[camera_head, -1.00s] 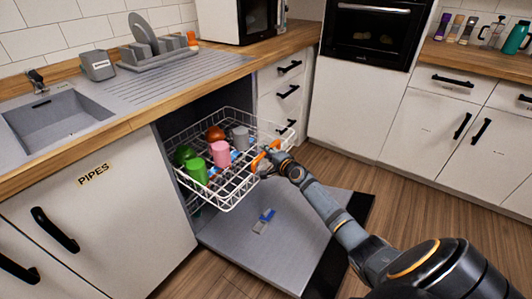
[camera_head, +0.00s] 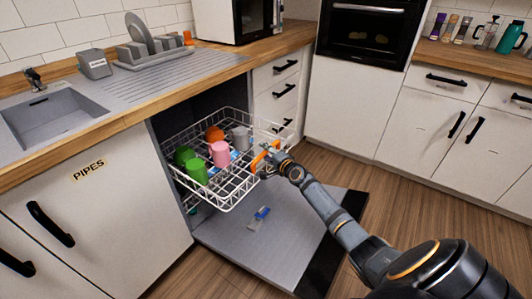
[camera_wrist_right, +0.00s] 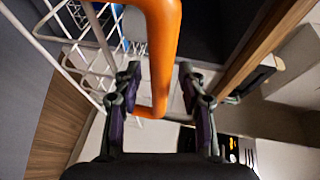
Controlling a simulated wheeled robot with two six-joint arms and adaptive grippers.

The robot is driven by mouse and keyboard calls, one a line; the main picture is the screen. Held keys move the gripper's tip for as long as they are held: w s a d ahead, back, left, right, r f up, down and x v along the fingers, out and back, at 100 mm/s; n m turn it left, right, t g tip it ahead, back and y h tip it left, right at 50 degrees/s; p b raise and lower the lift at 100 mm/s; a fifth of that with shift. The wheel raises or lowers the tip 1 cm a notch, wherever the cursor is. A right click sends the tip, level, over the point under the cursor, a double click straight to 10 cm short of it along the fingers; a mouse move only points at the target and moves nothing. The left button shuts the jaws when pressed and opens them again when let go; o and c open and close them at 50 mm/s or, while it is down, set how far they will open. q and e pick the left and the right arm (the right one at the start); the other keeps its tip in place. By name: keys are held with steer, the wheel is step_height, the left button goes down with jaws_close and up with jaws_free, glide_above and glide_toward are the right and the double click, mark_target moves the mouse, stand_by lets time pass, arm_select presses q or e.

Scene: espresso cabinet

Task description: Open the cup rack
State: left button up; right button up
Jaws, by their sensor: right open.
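The white wire cup rack (camera_head: 228,199) is pulled out of the dishwasher above its lowered door (camera_head: 230,248). Several cups stand in it, including a green cup (camera_head: 197,172), a pink cup (camera_head: 220,154) and a grey cup (camera_head: 241,138). The rack has an orange handle (camera_head: 259,158) at its front; it also shows large in the right wrist view (camera_wrist_right: 162,50). My right gripper (camera_head: 268,164) is at this handle. In the right wrist view the fingers (camera_wrist_right: 160,95) are apart, with the handle between them and gaps beside it. My left gripper is not in view.
The wooden counter with a sink (camera_head: 58,118) and drying rack (camera_head: 152,58) runs above the dishwasher. Drawers (camera_head: 283,90) stand to its right. A blue and white packet (camera_head: 260,217) lies on the door. The wooden floor at right is free.

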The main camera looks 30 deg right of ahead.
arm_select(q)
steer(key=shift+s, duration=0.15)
arm_select(e)
steer(key=shift+s, duration=0.1)
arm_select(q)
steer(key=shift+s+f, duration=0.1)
arm_select(e)
steer(key=s+r, duration=0.1)
steer(key=s, duration=0.6)
steer(key=shift+r, duration=0.15)
steer(key=shift+s, duration=0.1)
